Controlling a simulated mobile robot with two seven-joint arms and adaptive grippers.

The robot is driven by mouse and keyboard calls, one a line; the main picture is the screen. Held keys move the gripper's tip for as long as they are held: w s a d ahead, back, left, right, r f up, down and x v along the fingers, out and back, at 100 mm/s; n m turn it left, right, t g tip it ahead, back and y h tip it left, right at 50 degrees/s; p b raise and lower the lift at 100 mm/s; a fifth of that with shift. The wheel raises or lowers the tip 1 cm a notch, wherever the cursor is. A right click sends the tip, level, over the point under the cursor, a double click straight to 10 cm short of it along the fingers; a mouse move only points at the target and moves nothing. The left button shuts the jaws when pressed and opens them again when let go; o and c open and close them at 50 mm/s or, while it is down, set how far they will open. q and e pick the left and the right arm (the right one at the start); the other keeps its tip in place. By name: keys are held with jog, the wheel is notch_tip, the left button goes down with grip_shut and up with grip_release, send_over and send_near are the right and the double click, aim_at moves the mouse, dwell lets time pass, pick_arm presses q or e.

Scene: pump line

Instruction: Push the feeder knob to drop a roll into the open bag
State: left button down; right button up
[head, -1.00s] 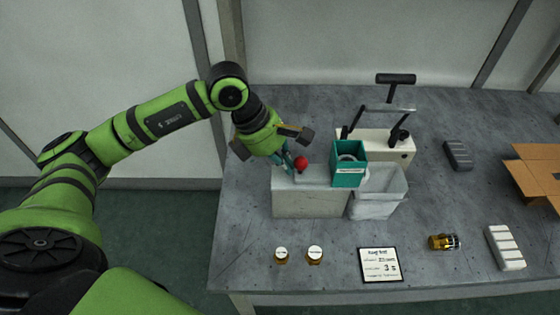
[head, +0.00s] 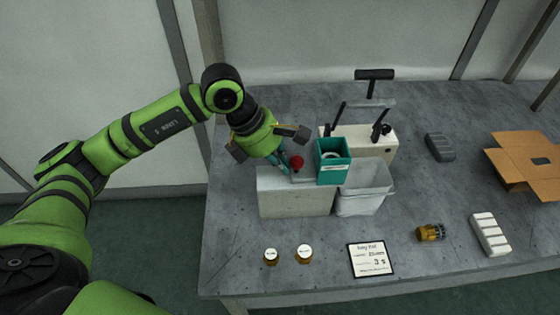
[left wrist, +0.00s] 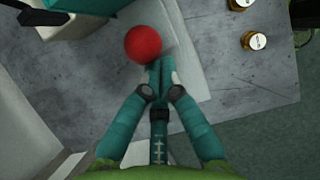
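The red feeder knob (head: 297,162) sits on the feeder, just left of its teal hopper (head: 333,172). A pale ring-shaped item shows inside the hopper. The open translucent bag (head: 362,200) stands below and right of the hopper; its contents cannot be made out. My left gripper (head: 284,170) is at the knob's left side. In the left wrist view the teal fingers (left wrist: 158,82) are together with nothing between them, their tips beside or against the red knob (left wrist: 143,44); contact is unclear. My right gripper is out of view.
A white block-like base (head: 295,195) stands under the knob. A sealer with a black handle (head: 374,75) is behind the bag. Two small jars (head: 304,254), a sign card (head: 372,259), an amber jar (head: 430,232), a white ribbed block (head: 489,234) and an open carton (head: 535,165) are around.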

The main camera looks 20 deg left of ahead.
pick_arm(q)
jog(key=shift+a, duration=0.1)
jog(key=shift+s+a+f+b, duration=0.1)
jog(key=shift+s+a+b, duration=0.35)
jog(key=shift+a, duration=0.4)
jog(key=shift+s+a+r+b, duration=0.1)
jog(key=shift+s+a+b, duration=0.3)
jog(key=shift+a, duration=0.4)
jog(key=shift+s+a+f+b, duration=0.1)
jog(key=shift+s+a+b, duration=0.35)
jog(key=shift+a, duration=0.4)
jog(key=p+v, duration=0.3)
jog(key=v, duration=0.6)
jog(key=shift+a, duration=0.15)
dwell(0.6)
